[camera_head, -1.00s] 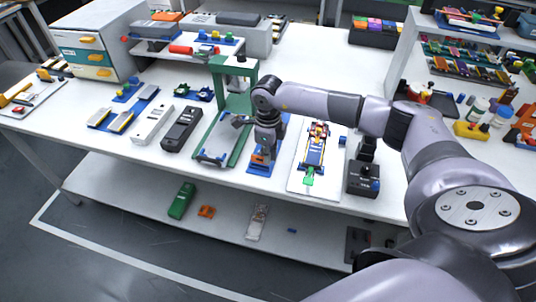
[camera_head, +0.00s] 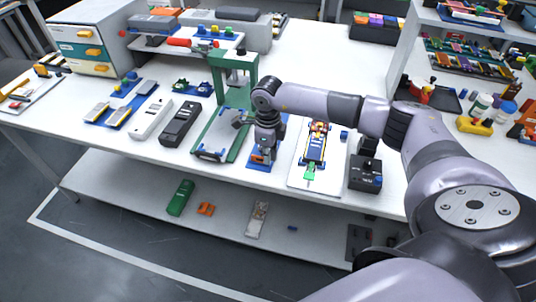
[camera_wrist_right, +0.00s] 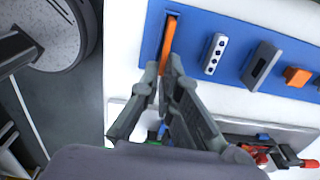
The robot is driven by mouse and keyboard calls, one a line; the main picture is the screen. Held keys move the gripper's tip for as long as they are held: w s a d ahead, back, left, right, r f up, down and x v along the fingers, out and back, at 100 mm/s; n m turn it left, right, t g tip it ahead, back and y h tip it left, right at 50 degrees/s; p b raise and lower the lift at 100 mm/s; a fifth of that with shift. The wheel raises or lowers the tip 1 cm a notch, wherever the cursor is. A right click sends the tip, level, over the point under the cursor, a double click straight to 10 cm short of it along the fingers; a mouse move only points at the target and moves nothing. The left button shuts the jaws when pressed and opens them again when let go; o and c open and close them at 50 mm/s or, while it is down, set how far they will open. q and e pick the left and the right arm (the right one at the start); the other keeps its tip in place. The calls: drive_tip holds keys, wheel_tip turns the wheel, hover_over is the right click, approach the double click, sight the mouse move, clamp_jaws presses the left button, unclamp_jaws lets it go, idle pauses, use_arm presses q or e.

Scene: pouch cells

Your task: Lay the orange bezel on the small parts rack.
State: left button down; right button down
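The small parts rack (camera_head: 254,163) is a blue tray near the table's front edge, partly hidden under my right gripper (camera_head: 266,148). In the right wrist view the rack (camera_wrist_right: 225,75) fills the upper right. The orange bezel (camera_wrist_right: 171,32) shows there as a thin orange strip at the rack's left end, over a dark-edged slot. My right gripper (camera_wrist_right: 163,70) has its fingertips close together on either side of the bezel's near end and looks shut on it. Whether the bezel rests fully on the rack cannot be told. My left gripper is not in view.
The rack also holds a white part (camera_wrist_right: 213,54), a dark block (camera_wrist_right: 262,65) and an orange block (camera_wrist_right: 297,76). A green frame (camera_head: 238,100) stands left of the gripper. A white board with a colourful assembly (camera_head: 316,150) and a black box (camera_head: 366,174) are to the right.

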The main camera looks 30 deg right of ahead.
drive_tip(key=c, duration=1.7)
unclamp_jaws()
wheel_tip(320, 180, up, 12)
